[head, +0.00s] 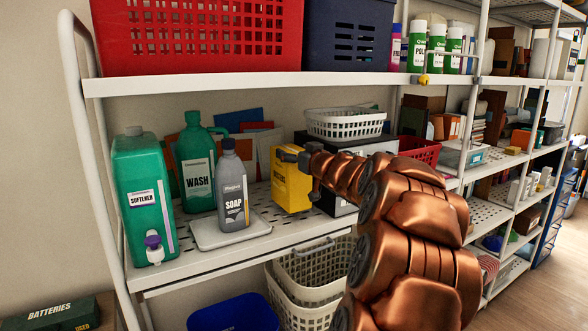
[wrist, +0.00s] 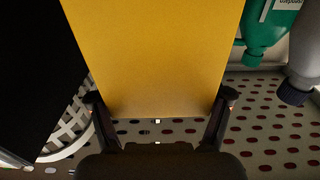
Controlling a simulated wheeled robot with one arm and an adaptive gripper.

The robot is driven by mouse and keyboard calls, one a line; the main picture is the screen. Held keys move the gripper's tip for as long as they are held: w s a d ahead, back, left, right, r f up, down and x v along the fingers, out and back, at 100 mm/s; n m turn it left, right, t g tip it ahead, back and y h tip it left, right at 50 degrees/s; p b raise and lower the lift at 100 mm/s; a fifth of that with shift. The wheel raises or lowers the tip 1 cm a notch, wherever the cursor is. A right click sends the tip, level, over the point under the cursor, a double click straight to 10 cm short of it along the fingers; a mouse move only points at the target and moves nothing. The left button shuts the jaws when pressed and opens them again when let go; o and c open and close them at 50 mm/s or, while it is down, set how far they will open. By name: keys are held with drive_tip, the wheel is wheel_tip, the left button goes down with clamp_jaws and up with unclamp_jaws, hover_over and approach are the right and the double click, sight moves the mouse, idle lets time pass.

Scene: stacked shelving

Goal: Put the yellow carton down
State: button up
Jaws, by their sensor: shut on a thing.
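The yellow carton (head: 291,188) is upright over the middle shelf (head: 245,243), between the grey soap bottle and a black box-shaped thing. My gripper (head: 297,158) is shut on its upper part. In the wrist view, which looks upside down, the carton (wrist: 157,55) fills the space between my two fingers (wrist: 160,100), one at each side edge. The carton's base is close to the shelf surface; I cannot tell whether it touches. My arm hides the area to its right.
The soap bottle (head: 232,190) stands on a white scale-like plate (head: 205,236) left of the carton. Green wash (head: 197,165) and softener (head: 143,195) bottles stand farther left. A white basket (head: 345,123) sits on the black thing (head: 352,147). An upper shelf (head: 200,84) runs overhead.

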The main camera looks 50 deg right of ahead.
drive_tip(key=shift+f, duration=1.7)
drive_tip(key=shift+b, duration=0.3)
drive_tip(key=o, duration=1.8)
drive_tip(key=shift+f, duration=0.15)
drive_tip(key=shift+c, duration=0.2)
drive_tip(key=b+v, duration=0.1)
drive_tip(key=v, duration=1.1)
drive_tip(key=shift+b, duration=0.4)
